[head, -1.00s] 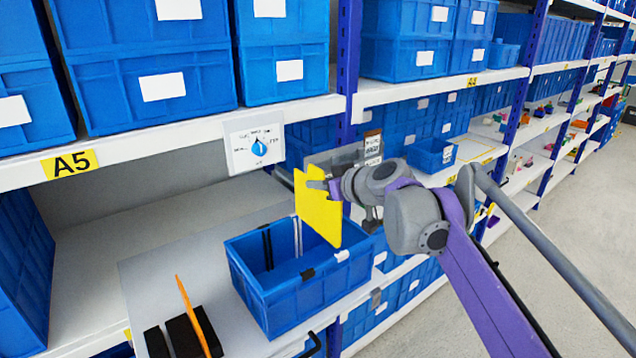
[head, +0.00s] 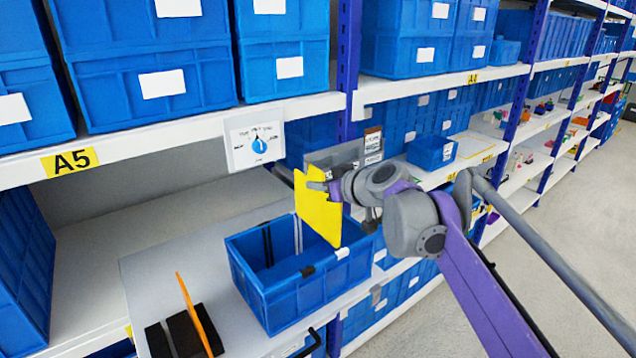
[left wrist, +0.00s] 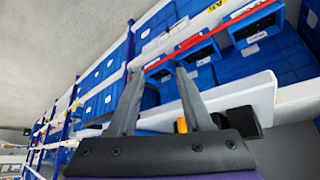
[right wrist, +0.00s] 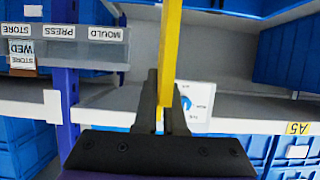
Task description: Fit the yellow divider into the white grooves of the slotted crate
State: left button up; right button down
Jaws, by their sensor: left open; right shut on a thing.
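The yellow divider (head: 318,208) is a flat plate, held upright above the right part of the slotted crate. My right gripper (head: 322,186) is shut on it near its upper right edge. In the right wrist view the divider (right wrist: 170,50) shows edge-on between the fingers of my right gripper (right wrist: 165,105). The blue slotted crate (head: 282,300) stands on a grey board. It has a black groove pair and a white groove pair (head: 298,236) on its far wall, and black and white marks on its near rim. My left gripper (left wrist: 155,95) is open and empty, away from the crate.
An orange divider (head: 188,300) stands in a black holder (head: 182,336) left of the crate. A rotary switch panel (head: 256,142) hangs from the shelf edge behind. The upper shelf with blue bins lies above.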

aim_at(319, 232)
pick_arm(q)
jog(key=shift+s+f, duration=0.1)
jog(key=shift+f, duration=0.05)
pick_arm(e)
jog(key=shift+f, duration=0.75)
jog(key=shift+f+b, duration=0.35)
jog(key=shift+f, duration=1)
pick_arm(q)
jog(key=shift+s+f+b, duration=0.45)
jog(key=shift+s+f, duration=0.05)
jog(key=shift+f, duration=0.4)
jog(key=shift+s+f+b, duration=0.45)
jog(key=shift+s+f, duration=0.05)
jog(key=shift+f, duration=0.4)
pick_arm(e)
jog(key=shift+f, duration=4.6)
jog(key=c, duration=0.9)
grip_release()
jog(key=shift+s, duration=0.15)
pick_arm(q)
jog(key=shift+w+r, duration=0.15)
jog(key=shift+r, duration=0.1)
pick_arm(e)
jog(key=v, duration=1)
jog(key=shift+s+d+r, duration=0.15)
jog(key=shift+s+r, duration=0.05)
jog(key=shift+r, duration=0.05)
